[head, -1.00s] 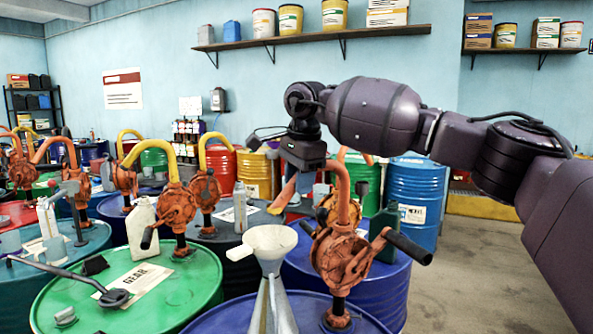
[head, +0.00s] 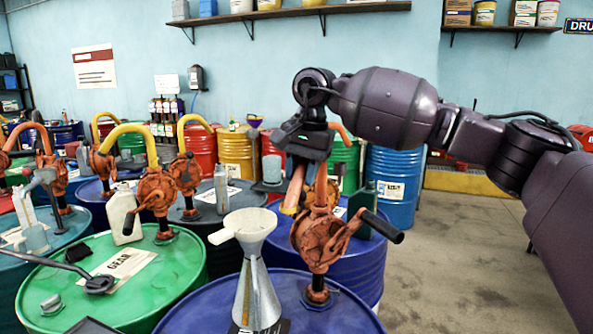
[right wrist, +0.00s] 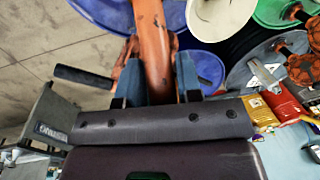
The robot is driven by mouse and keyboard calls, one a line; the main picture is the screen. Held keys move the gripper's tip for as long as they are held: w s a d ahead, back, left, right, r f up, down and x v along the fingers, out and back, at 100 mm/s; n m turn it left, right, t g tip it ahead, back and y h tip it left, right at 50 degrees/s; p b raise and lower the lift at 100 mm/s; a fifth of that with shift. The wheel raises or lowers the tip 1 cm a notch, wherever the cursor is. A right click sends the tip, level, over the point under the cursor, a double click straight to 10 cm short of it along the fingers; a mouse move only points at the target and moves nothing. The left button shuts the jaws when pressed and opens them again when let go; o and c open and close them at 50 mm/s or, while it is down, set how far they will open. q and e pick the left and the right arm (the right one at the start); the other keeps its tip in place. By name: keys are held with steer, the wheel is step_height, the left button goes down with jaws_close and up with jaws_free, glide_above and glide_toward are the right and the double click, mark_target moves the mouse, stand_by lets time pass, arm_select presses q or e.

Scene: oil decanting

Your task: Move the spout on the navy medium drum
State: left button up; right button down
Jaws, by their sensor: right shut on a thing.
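The navy medium drum (head: 215,308) stands at the bottom centre of the head view, with an orange hand pump (head: 318,243) upright on its top. The pump's curved orange spout (head: 293,192) hangs at the upper left of the pump body. My right gripper (head: 304,158) is shut on the spout from above and hides its upper bend. In the right wrist view the spout (right wrist: 154,50) lies between the two fingers of my right gripper (right wrist: 160,82).
A metal funnel with a cream top (head: 250,228) stands on the navy drum, left of the pump. The pump's crank with black grip (head: 383,226) sticks out right. A green drum (head: 170,265) with a jug (head: 122,212) stands left. Floor at right is clear.

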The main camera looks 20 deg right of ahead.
arm_select(q)
steer(key=shift+s, duration=0.15)
arm_select(e)
steer(key=shift+f, duration=0.1)
steer(key=c, duration=0.8)
jaws_free()
steer(key=shift+s+d, duration=0.1)
steer(key=shift+d, duration=0.05)
arm_select(q)
steer(key=shift+s+f, duration=0.1)
steer(key=shift+s, duration=0.05)
steer(key=shift+w, duration=0.2)
arm_select(e)
steer(key=r, duration=0.3)
steer(key=d+r, duration=0.1)
steer(key=r, duration=0.3)
steer(key=s+r, duration=0.1)
steer(key=r, duration=0.2)
steer(key=shift+d+r, duration=0.15)
steer(key=shift+r, duration=0.25)
arm_select(q)
steer(key=shift+s+f, duration=0.1)
steer(key=shift+s, duration=0.1)
steer(key=shift+s, duration=0.1)
arm_select(e)
steer(key=shift+s+f, duration=0.1)
